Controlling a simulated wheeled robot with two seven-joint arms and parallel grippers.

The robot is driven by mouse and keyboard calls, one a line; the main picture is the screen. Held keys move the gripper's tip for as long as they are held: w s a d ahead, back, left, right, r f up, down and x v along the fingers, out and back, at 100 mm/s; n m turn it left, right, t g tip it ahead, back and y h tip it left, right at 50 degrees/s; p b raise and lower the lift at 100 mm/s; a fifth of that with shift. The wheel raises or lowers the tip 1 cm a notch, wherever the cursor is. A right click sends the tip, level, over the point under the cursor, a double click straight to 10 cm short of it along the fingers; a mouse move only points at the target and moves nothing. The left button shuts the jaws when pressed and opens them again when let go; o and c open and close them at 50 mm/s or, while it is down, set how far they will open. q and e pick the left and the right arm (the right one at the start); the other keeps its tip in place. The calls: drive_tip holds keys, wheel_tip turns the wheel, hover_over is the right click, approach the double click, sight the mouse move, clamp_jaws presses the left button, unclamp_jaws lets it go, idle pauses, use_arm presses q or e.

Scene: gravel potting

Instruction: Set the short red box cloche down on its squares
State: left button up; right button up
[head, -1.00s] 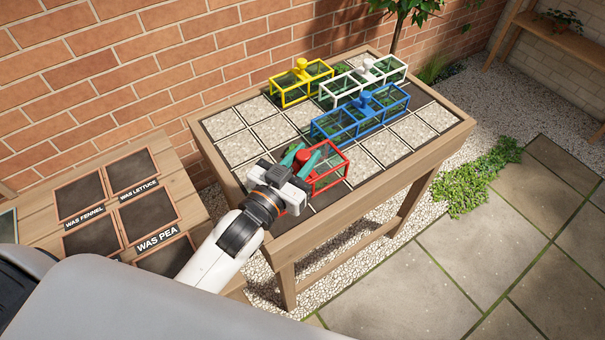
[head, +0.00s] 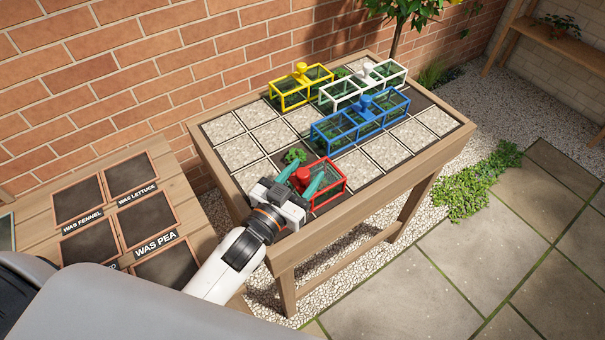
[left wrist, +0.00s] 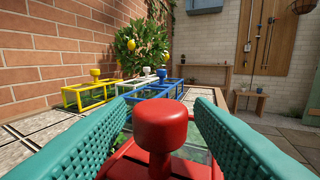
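The short red box cloche (head: 327,198) has a red frame, clear panes and a round red knob (head: 303,174). In the head view it rests on the bed near the front edge, its near end hidden by my left gripper. My left gripper (head: 302,180) has its teal fingers spread on either side of the knob. In the left wrist view the red knob (left wrist: 162,125) stands upright between the fingers, with gaps on both sides. The exact squares under the cloche are partly hidden. My right gripper is not in view.
A blue cloche (head: 361,119), a white cloche (head: 362,86) and a yellow cloche (head: 301,87) stand farther back on the wooden table (head: 388,176). A bare green plant (head: 294,155) sits just behind the red cloche. Pale gravel squares (head: 239,151) lie open to the left.

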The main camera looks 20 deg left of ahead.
use_arm(q)
drive_tip(key=shift+r, duration=0.1)
drive_tip(key=shift+s, duration=0.1)
drive_tip(key=b+v, duration=0.1)
drive_tip(key=v, duration=0.9)
drive_tip(key=shift+v, duration=0.95)
